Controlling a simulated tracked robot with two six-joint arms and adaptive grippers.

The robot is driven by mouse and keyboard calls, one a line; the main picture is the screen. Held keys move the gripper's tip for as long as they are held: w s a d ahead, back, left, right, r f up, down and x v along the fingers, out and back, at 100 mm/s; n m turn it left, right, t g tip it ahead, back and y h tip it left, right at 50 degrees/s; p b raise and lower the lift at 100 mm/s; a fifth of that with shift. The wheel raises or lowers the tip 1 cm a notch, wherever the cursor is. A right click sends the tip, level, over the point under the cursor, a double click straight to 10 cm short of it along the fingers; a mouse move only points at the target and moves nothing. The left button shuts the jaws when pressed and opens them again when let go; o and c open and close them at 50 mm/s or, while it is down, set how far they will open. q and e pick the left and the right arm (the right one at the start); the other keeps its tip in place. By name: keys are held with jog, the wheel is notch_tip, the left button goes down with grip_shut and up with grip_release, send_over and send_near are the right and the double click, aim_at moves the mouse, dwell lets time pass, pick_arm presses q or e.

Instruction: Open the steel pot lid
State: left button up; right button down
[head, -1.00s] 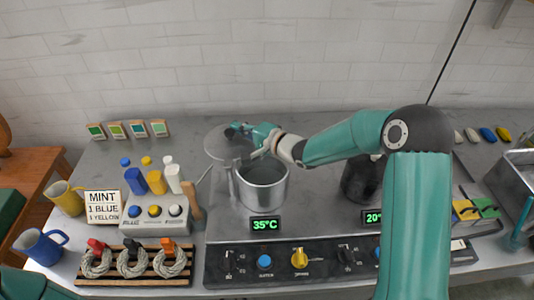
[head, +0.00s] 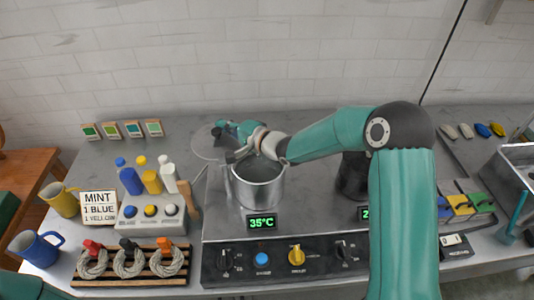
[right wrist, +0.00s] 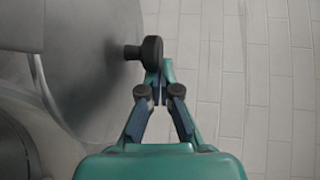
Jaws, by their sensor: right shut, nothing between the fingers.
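The steel pot (head: 258,187) stands on the hob, and its mouth shows open in the head view. Its grey lid (head: 203,142) is off the mouth, raised at the pot's back left, partly hidden by my right gripper (head: 222,129). In the right wrist view the lid (right wrist: 70,45) fills the upper left, with a dark knob (right wrist: 150,50) standing out from it. My right gripper (right wrist: 167,70) is shut and empty, its fingertips right beside the knob; I cannot tell whether they touch. My left gripper is out of view.
A dark pot (head: 353,177) stands to the right, partly behind my right arm. Bottles (head: 152,182), a button box (head: 152,213) and a sign (head: 99,207) stand left of the pot. Skeins on a wooden rack (head: 131,279) lie at the front left. The back counter is mostly clear.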

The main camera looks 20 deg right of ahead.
jog(key=shift+d+r+p, duration=0.1)
jog(key=shift+d+p, duration=0.15)
jog(key=shift+p, duration=0.05)
jog(key=d, duration=0.1)
jog(key=d+p, duration=0.2)
jog(key=d, duration=0.1)
jog(key=shift+w+r, duration=0.1)
jog(key=shift+r, duration=0.25)
jog(key=d+r+b, duration=0.1)
jog(key=d, duration=0.8)
jog(key=shift+d, duration=0.15)
